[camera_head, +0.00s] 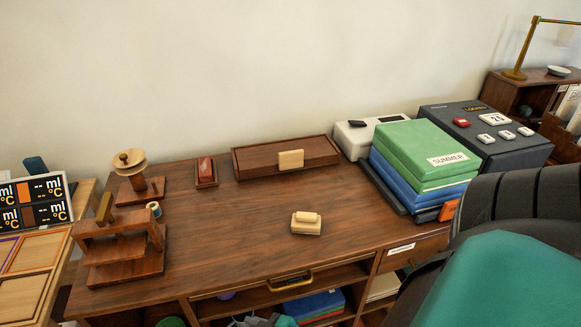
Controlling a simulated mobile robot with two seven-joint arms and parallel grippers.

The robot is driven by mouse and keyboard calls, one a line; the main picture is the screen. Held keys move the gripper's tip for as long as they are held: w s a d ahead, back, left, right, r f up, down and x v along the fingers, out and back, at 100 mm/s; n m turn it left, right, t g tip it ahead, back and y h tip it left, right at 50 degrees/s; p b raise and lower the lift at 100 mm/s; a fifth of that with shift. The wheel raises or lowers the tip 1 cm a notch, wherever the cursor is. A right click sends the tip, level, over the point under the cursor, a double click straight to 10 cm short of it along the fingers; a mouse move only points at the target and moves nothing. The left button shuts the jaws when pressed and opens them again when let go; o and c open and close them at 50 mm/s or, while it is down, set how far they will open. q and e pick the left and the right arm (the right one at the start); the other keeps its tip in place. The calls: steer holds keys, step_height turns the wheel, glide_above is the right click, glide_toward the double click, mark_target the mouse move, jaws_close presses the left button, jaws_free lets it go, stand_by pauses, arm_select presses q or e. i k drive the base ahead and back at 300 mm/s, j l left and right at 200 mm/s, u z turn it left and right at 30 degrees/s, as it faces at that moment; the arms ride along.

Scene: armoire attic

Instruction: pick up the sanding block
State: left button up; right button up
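A small pale block with a raised grip on top, which looks like the sanding block (306,223), sits on the bare middle of the brown wooden desk (240,240), near its front edge. It stands apart from the other things and nothing covers it. Neither of my grippers shows in the head view.
A long wooden box (255,167) with a pale front tab and a red-topped piece (206,171) stand at the back. Wooden stands (125,245) are at left. A green case (415,150) on blue ones and a dark button box (510,145) are at right.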

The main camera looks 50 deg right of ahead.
mark_target(303, 223)
steer(key=j+z, duration=0.1)
steer(key=z, duration=0.25)
steer(key=i+j+z, duration=0.1)
steer(key=z, duration=0.2)
steer(key=j+z, duration=0.2)
steer(key=z, duration=0.15)
